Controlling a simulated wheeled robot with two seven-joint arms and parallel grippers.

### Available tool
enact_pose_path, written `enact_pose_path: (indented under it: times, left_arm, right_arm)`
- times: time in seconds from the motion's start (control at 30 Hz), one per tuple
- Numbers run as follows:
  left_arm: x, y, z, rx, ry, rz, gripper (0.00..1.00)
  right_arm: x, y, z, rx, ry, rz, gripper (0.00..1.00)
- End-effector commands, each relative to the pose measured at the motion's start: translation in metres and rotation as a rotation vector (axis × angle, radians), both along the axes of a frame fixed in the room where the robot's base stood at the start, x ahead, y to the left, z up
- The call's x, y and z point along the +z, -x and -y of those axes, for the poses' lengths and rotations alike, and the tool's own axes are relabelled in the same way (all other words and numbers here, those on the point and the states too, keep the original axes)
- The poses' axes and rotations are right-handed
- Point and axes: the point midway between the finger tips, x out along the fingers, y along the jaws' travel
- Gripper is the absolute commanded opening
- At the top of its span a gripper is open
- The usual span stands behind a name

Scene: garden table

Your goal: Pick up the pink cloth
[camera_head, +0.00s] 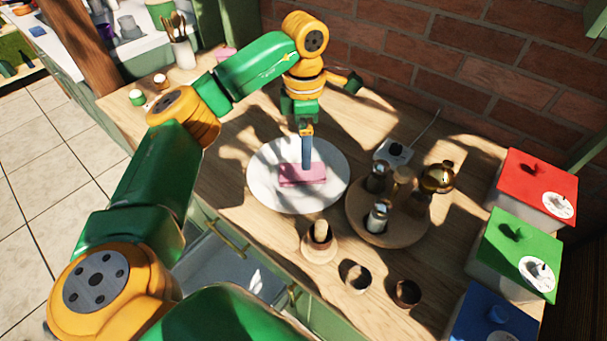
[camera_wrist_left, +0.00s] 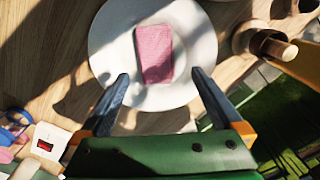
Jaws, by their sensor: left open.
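The pink cloth (camera_head: 302,179) is a folded rectangle lying flat on a round white plate (camera_head: 262,195) on the wooden counter. In the left wrist view the cloth (camera_wrist_left: 154,53) lies near the middle of the plate (camera_wrist_left: 203,40). My left gripper (camera_head: 306,165) points down over the plate, with its fingers in front of the cloth's far edge in the head view. In the left wrist view the open fingers (camera_wrist_left: 160,74) are spread wider than the cloth, with nothing between the tips. Whether the tips touch anything is unclear. My right gripper is not in view.
Right of the plate stands a round wooden tray (camera_head: 357,223) with shakers and other small items. Small wooden cups (camera_head: 356,276) stand near the front edge. Red (camera_head: 535,177), green (camera_head: 520,245) and blue (camera_head: 490,318) lidded boxes line the right. A brick wall (camera_head: 440,60) bounds the back.

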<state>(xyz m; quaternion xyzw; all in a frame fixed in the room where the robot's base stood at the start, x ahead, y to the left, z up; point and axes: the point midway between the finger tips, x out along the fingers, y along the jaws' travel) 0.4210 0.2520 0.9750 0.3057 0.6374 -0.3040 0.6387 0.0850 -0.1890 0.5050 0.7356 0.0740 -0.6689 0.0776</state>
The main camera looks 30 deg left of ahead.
Motion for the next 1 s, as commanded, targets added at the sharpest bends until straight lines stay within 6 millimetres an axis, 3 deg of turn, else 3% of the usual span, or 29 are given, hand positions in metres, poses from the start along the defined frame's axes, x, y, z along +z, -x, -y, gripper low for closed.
enact_pose_path:
  times: [0.03,0.1,0.27,0.5,0.77,1.0]
  left_arm:
    - [-0.014,0.0,0.0,0.0,0.0,0.0,1.0]
    - [-0.018,0.0,0.0,0.0,0.0,0.0,1.0]
    - [-0.032,0.0,0.0,0.0,0.001,-0.004,1.0]
    - [-0.077,-0.003,-0.002,0.0,0.001,-0.004,1.0]
    - [-0.085,-0.004,-0.002,-0.001,0.0,0.0,1.0]
    - [-0.085,-0.004,-0.002,0.0,0.0,0.0,0.38]
  right_arm:
    - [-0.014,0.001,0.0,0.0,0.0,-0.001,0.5]
    - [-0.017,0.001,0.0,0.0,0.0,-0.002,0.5]
    - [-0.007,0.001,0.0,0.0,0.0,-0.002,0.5]
    - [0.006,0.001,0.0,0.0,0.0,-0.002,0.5]
    - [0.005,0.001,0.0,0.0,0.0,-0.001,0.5]
    - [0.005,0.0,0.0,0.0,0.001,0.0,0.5]
